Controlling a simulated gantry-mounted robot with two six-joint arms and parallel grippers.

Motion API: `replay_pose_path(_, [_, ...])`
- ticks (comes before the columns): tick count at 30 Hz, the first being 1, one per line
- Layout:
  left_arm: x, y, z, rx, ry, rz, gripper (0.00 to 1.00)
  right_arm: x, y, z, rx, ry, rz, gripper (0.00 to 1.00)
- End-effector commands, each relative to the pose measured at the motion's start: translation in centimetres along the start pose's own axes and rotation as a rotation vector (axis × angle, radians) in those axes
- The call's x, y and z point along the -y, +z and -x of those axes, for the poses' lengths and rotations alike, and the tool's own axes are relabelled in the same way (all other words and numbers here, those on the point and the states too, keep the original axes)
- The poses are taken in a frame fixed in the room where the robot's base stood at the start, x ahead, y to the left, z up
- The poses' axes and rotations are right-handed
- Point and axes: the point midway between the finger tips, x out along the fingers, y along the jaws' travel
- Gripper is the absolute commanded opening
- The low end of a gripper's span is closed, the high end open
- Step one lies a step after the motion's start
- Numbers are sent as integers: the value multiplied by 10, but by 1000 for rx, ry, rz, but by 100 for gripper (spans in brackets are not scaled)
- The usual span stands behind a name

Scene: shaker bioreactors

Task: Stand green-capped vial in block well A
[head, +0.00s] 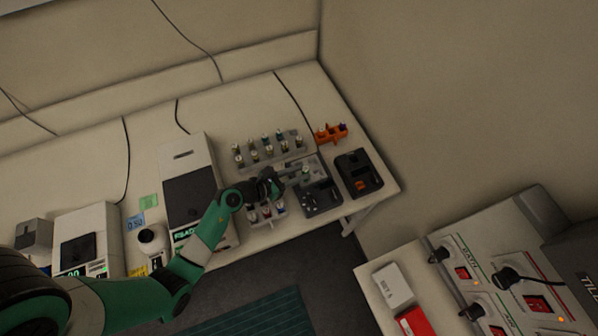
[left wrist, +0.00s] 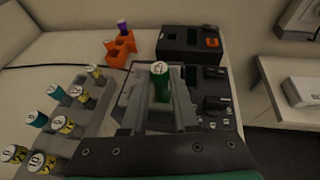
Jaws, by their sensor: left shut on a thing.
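My left gripper (head: 294,176) is shut on the green-capped vial (head: 305,173). In the left wrist view the vial (left wrist: 160,84) stands between the two grey fingers (left wrist: 161,92), with its pale round top facing the camera. The vial is over or beside a dark block with knobs (head: 322,199), which also shows in the left wrist view (left wrist: 218,106). The gripper hides part of that block, and I cannot make out a well marked A. I cannot tell whether the vial's lower end touches anything. My right gripper is not in view.
A rack (head: 245,162) of several capped vials is behind the gripper. A small tray of vials (head: 262,223) is at the bench's front. An orange holder (head: 331,132) and a black block (head: 359,182) are near the right bench edge. A white instrument (head: 182,157) stands left.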

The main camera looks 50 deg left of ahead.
Motion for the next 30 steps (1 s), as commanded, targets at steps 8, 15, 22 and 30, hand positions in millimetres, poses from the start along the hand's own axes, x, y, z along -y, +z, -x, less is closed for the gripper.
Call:
replay_pose_path(8, [0, -6, -3, 0, 0, 0, 0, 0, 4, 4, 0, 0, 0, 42])
replay_pose_path(15, [0, -13, -6, 0, 0, 0, 0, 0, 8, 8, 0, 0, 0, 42])
replay_pose_path(22, [0, -19, -8, 0, 0, 0, 0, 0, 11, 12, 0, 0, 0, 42])
replay_pose_path(30, [0, -19, -8, 0, 0, 0, 0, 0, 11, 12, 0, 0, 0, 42])
